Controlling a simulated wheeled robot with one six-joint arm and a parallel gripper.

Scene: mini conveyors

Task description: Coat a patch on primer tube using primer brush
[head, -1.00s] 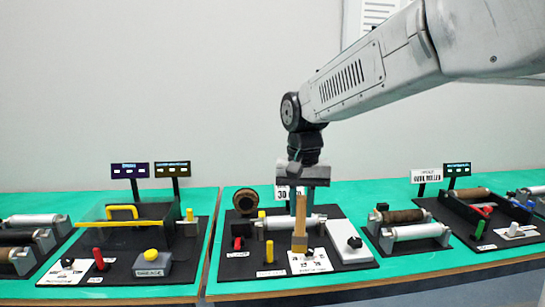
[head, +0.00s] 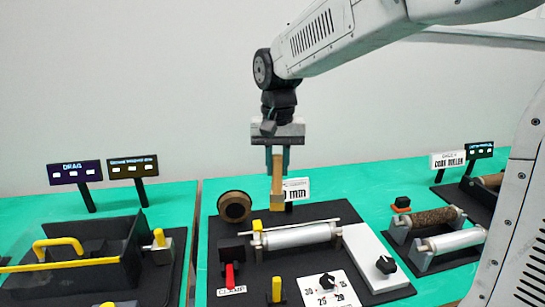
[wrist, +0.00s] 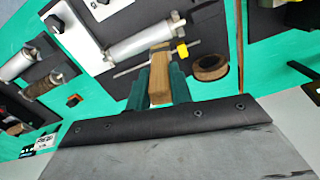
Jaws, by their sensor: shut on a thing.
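My gripper (head: 277,158) is shut on the primer brush (head: 278,182), a tan wooden block hanging down between the teal fingers. The brush (wrist: 160,70) also shows between the fingers in the wrist view. The primer tube seems to be the pale silver tube (head: 300,235) lying crosswise on the middle black board. In the head view the brush is above the tube's line, and it looks apart from it. In the wrist view the tube (wrist: 140,42) lies beyond the brush tip. I cannot tell any coat on the tube.
A brown ring (head: 234,206) stands behind the tube's left end. A yellow knob (head: 257,226), a red lever (head: 229,275), a dial plate (head: 327,289) and a white block (head: 375,262) surround it. Other stations with rollers (head: 437,218) and a yellow-handled box (head: 75,250) flank it.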

